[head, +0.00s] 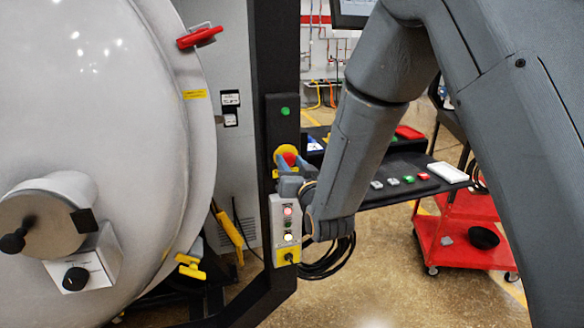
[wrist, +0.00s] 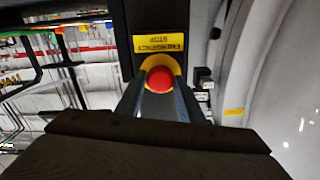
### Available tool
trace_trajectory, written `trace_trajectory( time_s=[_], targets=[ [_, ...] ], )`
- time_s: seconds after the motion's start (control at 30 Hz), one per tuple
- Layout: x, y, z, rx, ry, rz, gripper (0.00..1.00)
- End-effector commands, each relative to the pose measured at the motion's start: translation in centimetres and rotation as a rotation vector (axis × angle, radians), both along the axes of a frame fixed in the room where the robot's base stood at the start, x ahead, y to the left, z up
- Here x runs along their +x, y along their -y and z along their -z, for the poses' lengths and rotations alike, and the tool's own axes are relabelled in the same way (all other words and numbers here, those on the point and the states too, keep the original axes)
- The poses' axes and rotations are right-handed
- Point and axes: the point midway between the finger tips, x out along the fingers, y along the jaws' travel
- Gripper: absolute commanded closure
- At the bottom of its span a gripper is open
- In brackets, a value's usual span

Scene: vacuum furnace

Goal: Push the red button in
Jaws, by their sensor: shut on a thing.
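The red button (head: 287,159) is a round red mushroom head on a yellow base, mounted on the black post. It also shows in the wrist view (wrist: 159,79), with a yellow label (wrist: 158,43) beyond it. My gripper (head: 283,168) is at the button in the head view. In the wrist view the two fingertips (wrist: 160,97) lie on either side of the red head, and the gripper is shut on it. The exact finger contact is partly hidden. I cannot tell how far in the button sits.
The black post (head: 283,122) carries a green button (head: 284,111) above and a small control box (head: 286,235) with lamps below. The large white furnace door (head: 100,130) stands at the left. A black table (head: 385,190) and red cart (head: 455,240) are behind my arm.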

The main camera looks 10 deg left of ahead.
Motion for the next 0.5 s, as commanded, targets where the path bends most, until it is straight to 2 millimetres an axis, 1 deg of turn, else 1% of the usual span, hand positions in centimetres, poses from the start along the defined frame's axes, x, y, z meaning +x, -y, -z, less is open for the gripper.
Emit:
trace_trajectory(
  time_s=[0.17,0.2,0.3,0.5],
  targets=[
    [0.15,-0.08,-0.16,0.002,0.001,0.000,1.00],
    [0.16,-0.09,-0.18,0.002,0.002,0.001,0.60],
    [0.14,-0.08,-0.17,0.002,0.002,0.001,0.46],
    [0.10,-0.05,-0.14,0.001,0.002,0.000,0.46]
  ],
)
